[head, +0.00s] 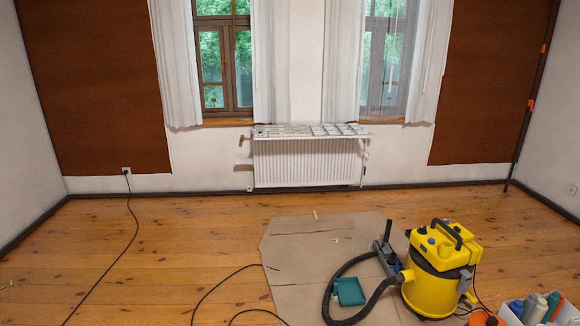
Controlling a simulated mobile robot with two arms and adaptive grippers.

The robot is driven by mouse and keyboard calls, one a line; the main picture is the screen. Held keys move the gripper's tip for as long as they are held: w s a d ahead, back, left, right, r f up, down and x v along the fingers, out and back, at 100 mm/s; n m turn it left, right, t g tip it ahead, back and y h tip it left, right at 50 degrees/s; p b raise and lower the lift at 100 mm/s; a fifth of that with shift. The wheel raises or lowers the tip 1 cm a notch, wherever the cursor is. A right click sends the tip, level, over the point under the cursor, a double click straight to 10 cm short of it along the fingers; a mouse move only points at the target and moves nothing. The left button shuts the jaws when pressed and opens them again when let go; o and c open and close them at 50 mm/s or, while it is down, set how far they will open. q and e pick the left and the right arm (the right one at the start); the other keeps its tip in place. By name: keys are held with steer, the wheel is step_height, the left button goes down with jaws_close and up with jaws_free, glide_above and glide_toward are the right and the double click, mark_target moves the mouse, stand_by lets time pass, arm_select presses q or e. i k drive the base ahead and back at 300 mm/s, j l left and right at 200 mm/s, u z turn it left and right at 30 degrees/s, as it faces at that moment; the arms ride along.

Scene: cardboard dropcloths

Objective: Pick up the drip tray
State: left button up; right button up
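A small teal tray (349,291), which looks like the drip tray, lies on the cardboard dropcloth (292,268) on the floor at the lower middle right. The black vacuum hose curves around its left and lower sides. A yellow vacuum cleaner (433,292) stands just to its right. The tray looks empty, though its inside is small in the picture. Neither of my grippers is in view.
A box of bottles (535,308) stands at the lower right corner. Black cables (115,262) run over the wooden floor at the left. A white radiator (306,162) stands under the windows. The floor between radiator and cardboard is mostly clear.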

mark_target(349, 291)
steer(key=i+z, duration=0.1)
steer(key=i, duration=0.55)
steer(key=i+j+z, duration=0.1)
steer(key=i, duration=0.55)
steer(key=i+j+z, duration=0.1)
steer(key=i, duration=0.6)
steer(key=j, duration=0.1)
